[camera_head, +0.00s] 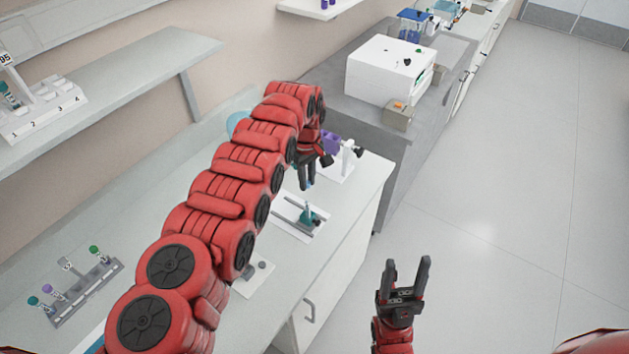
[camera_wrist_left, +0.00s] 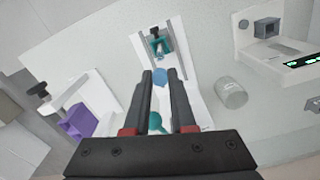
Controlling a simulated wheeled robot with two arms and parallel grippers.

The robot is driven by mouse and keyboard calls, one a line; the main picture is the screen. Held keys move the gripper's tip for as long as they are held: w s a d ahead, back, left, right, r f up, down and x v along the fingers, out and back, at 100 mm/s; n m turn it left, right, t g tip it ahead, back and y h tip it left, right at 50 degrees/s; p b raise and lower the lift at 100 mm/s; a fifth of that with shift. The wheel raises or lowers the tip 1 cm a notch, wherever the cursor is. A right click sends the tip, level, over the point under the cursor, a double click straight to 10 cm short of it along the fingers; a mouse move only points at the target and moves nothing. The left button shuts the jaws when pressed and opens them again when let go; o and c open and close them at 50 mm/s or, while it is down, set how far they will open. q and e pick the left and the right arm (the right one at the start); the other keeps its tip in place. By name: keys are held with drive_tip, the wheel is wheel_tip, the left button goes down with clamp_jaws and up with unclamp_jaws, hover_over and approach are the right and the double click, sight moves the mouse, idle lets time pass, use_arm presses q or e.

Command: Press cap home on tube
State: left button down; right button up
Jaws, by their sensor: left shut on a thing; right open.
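My left gripper (camera_head: 307,184) is above the workbench, over a white tray. In the left wrist view its fingers (camera_wrist_left: 160,80) are shut on a small blue cap (camera_wrist_left: 161,75) at the tips. A teal holder (camera_head: 311,220) stands on the tray (camera_head: 292,231), with a light blue tube top (camera_head: 308,207) showing just below the gripper. In the left wrist view a teal holder with a dark knob (camera_wrist_left: 159,45) shows beyond the fingertips. The gap between cap and tube cannot be judged. My right gripper (camera_head: 406,272) is open and empty, over the floor beside the bench.
A purple block (camera_head: 331,142) stands on a white base behind my left gripper; it is also in the left wrist view (camera_wrist_left: 78,122). A tube rack (camera_head: 88,291) stands at the left.

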sight(308, 201)
use_arm(q)
drive_tip(key=shift+s+f+b, duration=0.1)
drive_tip(key=shift+f+b, duration=0.35)
drive_tip(key=shift+f, duration=0.3)
wheel_tip(308, 201, down, 3)
drive_tip(key=shift+r+b, duration=0.15)
drive_tip(key=shift+b, duration=0.8)
drive_tip(key=shift+f+b, duration=0.5)
drive_tip(key=shift+f, duration=0.05)
drive_tip(key=shift+f+b, duration=0.5)
drive_tip(key=shift+f, duration=0.15)
idle(0.5)
drive_tip(key=c, duration=0.7)
unclamp_jaws()
